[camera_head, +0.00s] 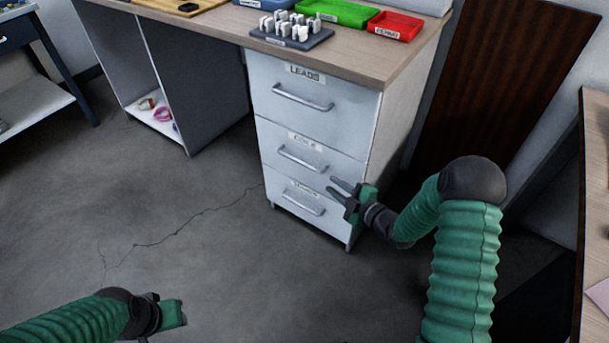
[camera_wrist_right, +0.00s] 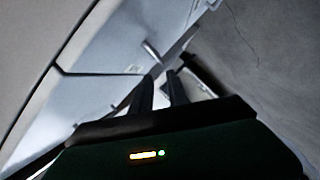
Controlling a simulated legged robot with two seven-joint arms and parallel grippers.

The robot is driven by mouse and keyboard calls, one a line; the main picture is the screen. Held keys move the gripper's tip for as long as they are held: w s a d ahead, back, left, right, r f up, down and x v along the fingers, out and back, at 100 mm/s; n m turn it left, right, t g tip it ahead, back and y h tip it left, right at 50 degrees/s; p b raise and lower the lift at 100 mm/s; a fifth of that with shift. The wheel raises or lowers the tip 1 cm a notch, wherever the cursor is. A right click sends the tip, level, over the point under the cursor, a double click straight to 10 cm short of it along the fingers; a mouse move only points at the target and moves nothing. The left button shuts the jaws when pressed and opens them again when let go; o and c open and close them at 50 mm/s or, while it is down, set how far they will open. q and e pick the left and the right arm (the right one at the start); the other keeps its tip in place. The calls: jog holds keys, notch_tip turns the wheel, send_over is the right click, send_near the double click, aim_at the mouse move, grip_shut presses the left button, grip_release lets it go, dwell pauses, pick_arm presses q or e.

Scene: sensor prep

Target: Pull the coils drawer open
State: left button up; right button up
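The coils drawer (camera_head: 272,142) is the middle drawer of a white cabinet, its label partly blurred. It looks shut, its front level with the other drawers. Its silver bar handle (camera_head: 303,160) runs across the front. My right gripper (camera_head: 331,185) is just right of and below that handle in the head view, apart from it. Its two fingers are spread with nothing between them. In the right wrist view the fingers (camera_wrist_right: 160,84) are apart, and a metal handle (camera_wrist_right: 151,50) shows beyond them; which drawer it belongs to is unclear. My left gripper (camera_head: 172,313) is low at the left, fingers unclear.
The leads drawer (camera_head: 315,98) is above and a third drawer (camera_head: 305,208) below. The worktop (camera_head: 350,55) above carries a grey rack (camera_head: 290,38), a green bin (camera_head: 338,12) and a red bin (camera_head: 395,25). The floor (camera_head: 200,240) before the cabinet is clear. A dark brown panel stands right.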

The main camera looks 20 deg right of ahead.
aim_at(305, 164)
jog(key=b+x, duration=0.6)
jog(key=x, duration=0.9)
jog(key=shift+f+b, duration=0.1)
jog(key=shift+b, duration=0.2)
jog(key=shift+w+a, duration=0.1)
jog(key=shift+w, duration=0.2)
grip_shut()
jog(key=shift+s, duration=0.1)
